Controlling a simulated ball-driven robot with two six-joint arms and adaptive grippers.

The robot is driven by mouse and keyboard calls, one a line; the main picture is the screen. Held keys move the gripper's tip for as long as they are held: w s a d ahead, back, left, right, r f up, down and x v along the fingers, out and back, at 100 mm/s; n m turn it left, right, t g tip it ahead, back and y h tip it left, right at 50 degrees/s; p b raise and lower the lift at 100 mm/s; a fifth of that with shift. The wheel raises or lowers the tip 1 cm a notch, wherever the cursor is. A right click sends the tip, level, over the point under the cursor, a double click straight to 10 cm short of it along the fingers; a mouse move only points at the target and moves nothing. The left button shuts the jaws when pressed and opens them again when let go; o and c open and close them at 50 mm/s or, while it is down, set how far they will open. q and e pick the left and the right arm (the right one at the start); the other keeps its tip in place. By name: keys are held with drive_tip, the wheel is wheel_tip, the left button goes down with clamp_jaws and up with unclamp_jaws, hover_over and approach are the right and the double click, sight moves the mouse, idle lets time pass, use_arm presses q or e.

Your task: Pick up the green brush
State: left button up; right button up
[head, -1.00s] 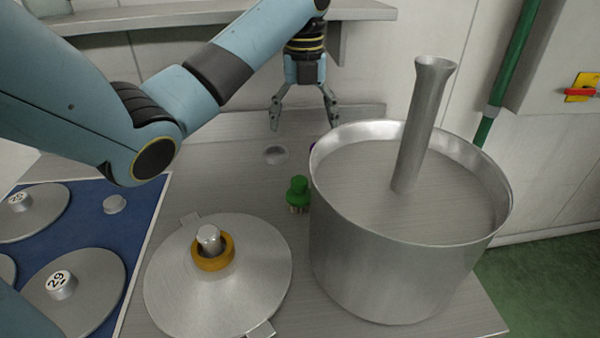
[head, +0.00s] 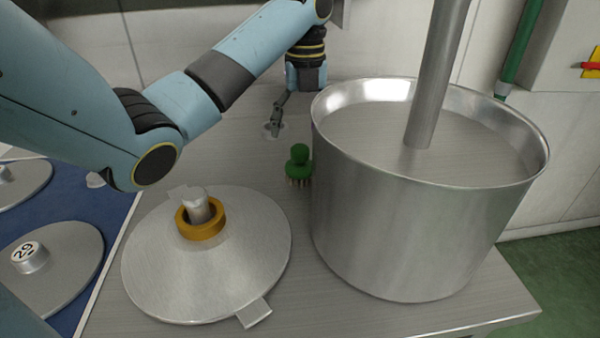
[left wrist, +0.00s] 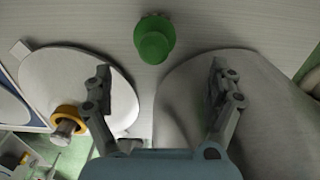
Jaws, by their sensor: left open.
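The green brush (head: 299,163) stands on the steel worktop, knob up and bristles down, close to the left side of the big steel pot. My left gripper (head: 293,112) is behind the brush in the head view, pointing down; one finger shows and the pot rim hides the other. In the left wrist view the green brush (left wrist: 154,40) lies ahead of the open, empty jaws (left wrist: 160,82), near their middle line and apart from them. My right gripper is not in view.
The steel pot (head: 410,220), with an upright tube (head: 437,80), stands close to the right of the brush. A steel disc (head: 150,270) with an orange ring (head: 201,222) lies to the left. The worktop (head: 235,150) behind the disc is clear.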

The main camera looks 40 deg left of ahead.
sight(304, 147)
use_arm(q)
wheel_tip(304, 147, down, 4)
drive_tip(key=shift+f+b, duration=0.2)
drive_tip(key=shift+b, duration=1.05)
drive_tip(key=shift+s+a+f, duration=0.1)
drive_tip(key=shift+a+f, duration=0.05)
drive_tip(key=shift+f, duration=0.75)
drive_tip(key=shift+a+f, duration=0.2)
drive_tip(key=shift+f, duration=0.75)
drive_tip(key=shift+s+a+f, duration=0.1)
drive_tip(key=shift+a+f, duration=0.05)
drive_tip(key=shift+f, duration=0.75)
drive_tip(key=c, duration=1.4)
wheel_tip(304, 147, up, 7)
drive_tip(key=shift+w+r, duration=0.1)
drive_tip(key=shift+r, duration=0.05)
wheel_tip(304, 147, up, 3)
drive_tip(key=p, duration=0.3)
